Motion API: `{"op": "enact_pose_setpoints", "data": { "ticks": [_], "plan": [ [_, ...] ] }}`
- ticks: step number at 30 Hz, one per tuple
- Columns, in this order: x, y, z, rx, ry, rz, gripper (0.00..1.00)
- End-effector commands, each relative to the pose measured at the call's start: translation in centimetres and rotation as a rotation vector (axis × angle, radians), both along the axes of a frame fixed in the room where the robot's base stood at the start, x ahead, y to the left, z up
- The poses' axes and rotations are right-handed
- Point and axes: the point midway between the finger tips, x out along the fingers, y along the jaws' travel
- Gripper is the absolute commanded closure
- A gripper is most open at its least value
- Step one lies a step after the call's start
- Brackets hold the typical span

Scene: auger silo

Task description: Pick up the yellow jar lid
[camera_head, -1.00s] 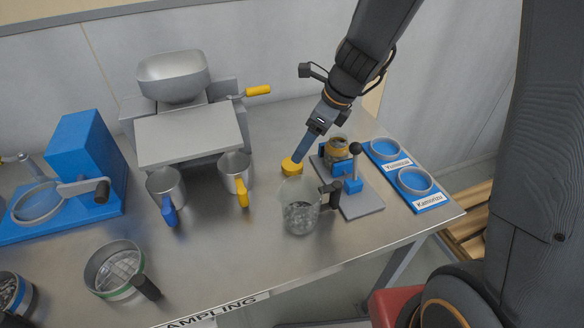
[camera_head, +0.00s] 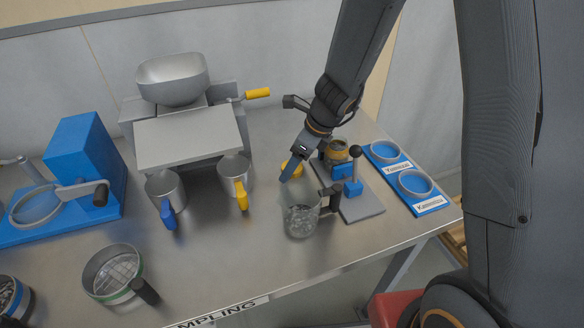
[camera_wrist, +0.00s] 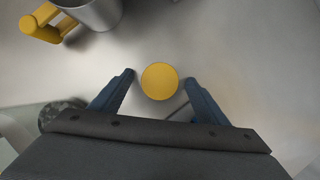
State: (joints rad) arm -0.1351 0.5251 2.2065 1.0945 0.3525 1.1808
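The yellow jar lid (camera_wrist: 160,81) lies flat on the metal table as a round yellow disc in the wrist view. In the head view only part of the lid (camera_head: 297,168) shows, partly hidden behind my gripper (camera_head: 286,178). My gripper (camera_wrist: 159,82) is open in the wrist view, with one blue finger on each side of the lid and a gap on both sides. The fingers look apart from the lid. The exact height of the fingertips above the table cannot be told.
A clamp stand holding a jar (camera_head: 337,152) is close on the right. A metal cup with a yellow handle (camera_head: 234,172) stands on the left. Bare table lies between cup and lid.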

Motion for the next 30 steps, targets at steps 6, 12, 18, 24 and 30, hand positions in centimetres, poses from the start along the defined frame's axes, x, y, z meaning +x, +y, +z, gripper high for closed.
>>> {"op": "enact_pose_setpoints", "data": {
  "ticks": [6, 12, 18, 24, 30],
  "plan": [
    [0.0, 0.0, 0.0, 0.0, 0.0, 0.0, 0.67],
    [0.0, 0.0, 0.0, 0.0, 0.0, -0.001, 0.74],
    [0.0, 0.0, 1.0, 0.001, -0.002, 0.001, 0.74],
    [0.1, 0.0, 4.6, 0.001, -0.005, 0.002, 0.74],
    [0.0, 0.0, 8.1, 0.0, -0.004, 0.0, 0.74]
  ]
}}
